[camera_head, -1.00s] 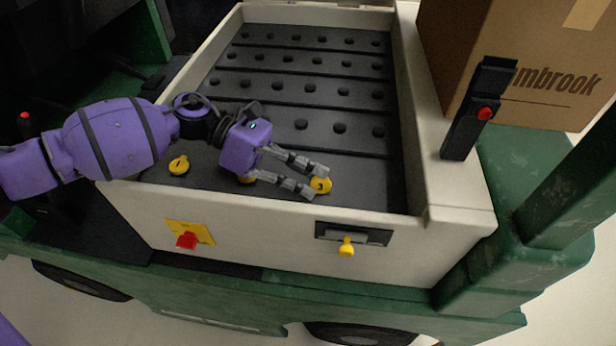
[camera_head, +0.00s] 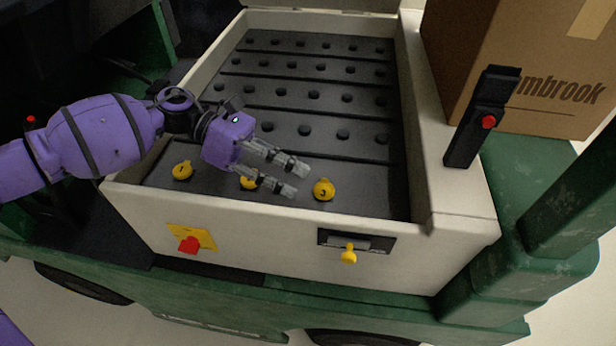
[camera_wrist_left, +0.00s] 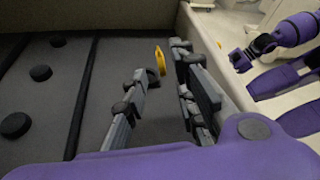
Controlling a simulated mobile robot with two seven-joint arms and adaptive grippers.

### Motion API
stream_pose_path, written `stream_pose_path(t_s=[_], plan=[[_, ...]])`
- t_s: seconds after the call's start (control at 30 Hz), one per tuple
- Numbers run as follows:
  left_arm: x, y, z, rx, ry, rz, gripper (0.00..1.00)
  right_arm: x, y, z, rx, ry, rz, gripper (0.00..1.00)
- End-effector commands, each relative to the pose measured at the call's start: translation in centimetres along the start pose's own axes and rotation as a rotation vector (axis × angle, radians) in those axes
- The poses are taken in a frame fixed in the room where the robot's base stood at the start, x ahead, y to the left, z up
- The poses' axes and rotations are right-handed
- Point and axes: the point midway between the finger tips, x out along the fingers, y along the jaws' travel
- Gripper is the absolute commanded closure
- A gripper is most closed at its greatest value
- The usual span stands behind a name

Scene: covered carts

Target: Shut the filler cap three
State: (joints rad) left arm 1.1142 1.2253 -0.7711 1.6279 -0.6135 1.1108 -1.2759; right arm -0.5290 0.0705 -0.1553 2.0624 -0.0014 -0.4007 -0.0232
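Filler cap three (camera_head: 324,189) is a round yellow cap marked 3 on the dark deck near the cart's front wall. In the left wrist view its yellow disc (camera_wrist_left: 160,60) looks raised on edge, with a dark round part beside it. My left gripper (camera_head: 298,180) is open and empty, with its fingertips just left of the cap and apart from it. In the left wrist view, the cap shows beyond and between the spread fingers. My right gripper (camera_wrist_left: 240,61) is small at the right of that view; its finger state is unclear.
Cap one (camera_head: 182,170) lies to the left; the middle cap (camera_head: 248,183) is partly hidden by my left gripper. The cart's pale front wall (camera_head: 270,225) carries a red knob (camera_head: 189,245) and a yellow-handled latch (camera_head: 348,254). A cardboard box (camera_head: 520,70) stands right.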

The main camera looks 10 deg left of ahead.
Motion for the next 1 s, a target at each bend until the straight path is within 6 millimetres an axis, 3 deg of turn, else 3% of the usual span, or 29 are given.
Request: stream_pose_path(t_s=[0.2, 0.4, 1.0], plan=[[-4.7, 0.1, 0.0, 0.0, 0.001, 0.004, 0.74, 0.0, 0.0, -0.1, -0.001, 0.002, 0.0, 1.0], [-7.1, 0.0, 0.0, 0.0, 0.0, 0.001, 0.74, 0.0, 0.0, -0.1, -0.001, 0.002, 0.0, 1.0], [-7.6, -0.1, 0.3, 0.0, -0.003, 0.0, 0.74, -0.1, 0.1, -0.2, -0.001, 0.002, 0.0, 1.0]])
